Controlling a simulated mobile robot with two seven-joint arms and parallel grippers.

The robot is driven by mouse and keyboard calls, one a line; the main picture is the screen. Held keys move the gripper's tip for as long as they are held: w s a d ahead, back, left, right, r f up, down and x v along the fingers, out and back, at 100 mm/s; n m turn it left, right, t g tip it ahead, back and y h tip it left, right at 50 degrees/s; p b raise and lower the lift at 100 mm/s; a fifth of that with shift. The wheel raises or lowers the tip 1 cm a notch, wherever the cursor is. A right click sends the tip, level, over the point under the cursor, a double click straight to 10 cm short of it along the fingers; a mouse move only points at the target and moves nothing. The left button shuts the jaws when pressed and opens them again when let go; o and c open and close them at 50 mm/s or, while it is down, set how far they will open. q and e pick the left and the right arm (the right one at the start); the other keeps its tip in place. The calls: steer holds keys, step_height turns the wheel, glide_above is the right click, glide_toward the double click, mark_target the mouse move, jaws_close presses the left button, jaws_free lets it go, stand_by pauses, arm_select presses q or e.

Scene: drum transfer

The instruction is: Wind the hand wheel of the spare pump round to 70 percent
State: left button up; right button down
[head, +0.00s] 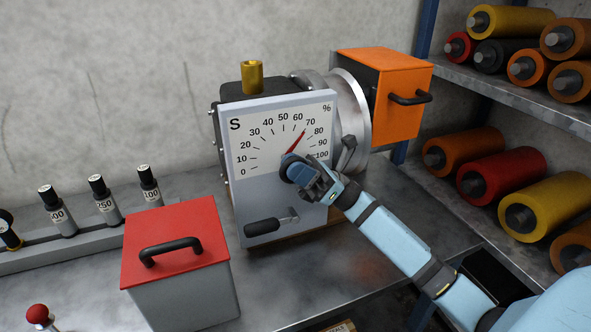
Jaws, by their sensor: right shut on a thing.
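The spare pump (235,98) stands on the bench with an upright white dial plate (248,185) marked S and a percent scale from 0 to 100. The red needle (297,141) points up and right, with its tip close to the 70 mark. My right gripper (293,168) is at the middle of the plate, just below the needle, and is shut on the hand wheel. The hand and wrist hide nearly all of the wheel and the needle's lower end. My left gripper is not in view.
A black-gripped lever (268,226) sits low on the plate. A red-lidded box (178,250) stands in front left. An orange box (394,85) is behind right. Small black-capped cylinders (104,203) line the left; shelves of coloured rollers (495,178) stand right.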

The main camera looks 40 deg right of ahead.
steer(key=c, duration=1)
jaws_free()
arm_select(q)
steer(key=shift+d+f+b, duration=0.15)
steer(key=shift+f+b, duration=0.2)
steer(key=shift+b, duration=0.7)
arm_select(e)
steer(key=v, duration=1.4)
steer(key=shift+r, duration=0.15)
